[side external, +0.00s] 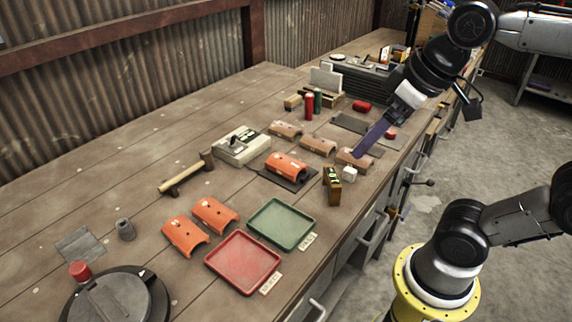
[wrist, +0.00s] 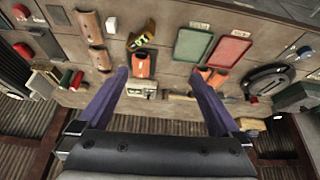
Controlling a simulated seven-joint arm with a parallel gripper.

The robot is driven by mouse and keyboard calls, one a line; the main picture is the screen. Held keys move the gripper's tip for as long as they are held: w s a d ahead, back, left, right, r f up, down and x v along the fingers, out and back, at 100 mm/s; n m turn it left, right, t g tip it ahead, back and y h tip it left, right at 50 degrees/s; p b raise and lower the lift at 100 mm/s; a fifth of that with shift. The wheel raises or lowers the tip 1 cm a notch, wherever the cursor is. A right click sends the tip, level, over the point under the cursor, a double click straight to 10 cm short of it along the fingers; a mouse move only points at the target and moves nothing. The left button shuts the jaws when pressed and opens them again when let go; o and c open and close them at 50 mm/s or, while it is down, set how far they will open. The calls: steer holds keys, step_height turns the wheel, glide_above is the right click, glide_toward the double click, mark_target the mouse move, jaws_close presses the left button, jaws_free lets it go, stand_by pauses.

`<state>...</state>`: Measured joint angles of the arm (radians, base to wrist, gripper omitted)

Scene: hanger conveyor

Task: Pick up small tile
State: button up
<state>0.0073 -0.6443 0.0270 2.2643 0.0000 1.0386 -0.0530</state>
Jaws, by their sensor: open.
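Curved half-round tiles lie on the wooden bench. Three are tan-brown in a row: a far one (side external: 285,130), a middle one (side external: 318,146) and a near one (side external: 354,158). One orange tile (side external: 287,166) rests on a dark pad, and two more orange tiles (side external: 215,214) lie beside the trays. I cannot tell for sure which is the small tile. My gripper (side external: 360,152) has purple fingers and appears above the near tan tile in the side view. In the wrist view my gripper (wrist: 158,75) is open and empty, with the padded orange tile (wrist: 142,65) between its fingers.
A green tray (side external: 281,224) and a red tray (side external: 243,262) lie at the front. A black and yellow box (side external: 332,186) and a white cube (side external: 350,174) stand near the edge.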

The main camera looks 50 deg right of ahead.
steer(key=w+d+r+g, duration=0.1)
steer(key=w+r+g, duration=0.15)
steer(key=w, duration=0.75)
steer(key=g, duration=0.2)
glide_above(286, 161)
step_height(286, 161, down, 7)
steer(key=shift+m+g, duration=0.3)
steer(key=shift+g, duration=0.05)
steer(key=f, duration=0.9)
steer(key=shift+w, duration=0.25)
steer(key=shift+s+d+f, duration=0.1)
steer(key=shift+f, duration=1.55)
steer(key=shift+s+f, duration=0.1)
steer(key=shift+f, duration=1.55)
steer(key=shift+r, duration=0.1)
steer(key=c, duration=1.4)
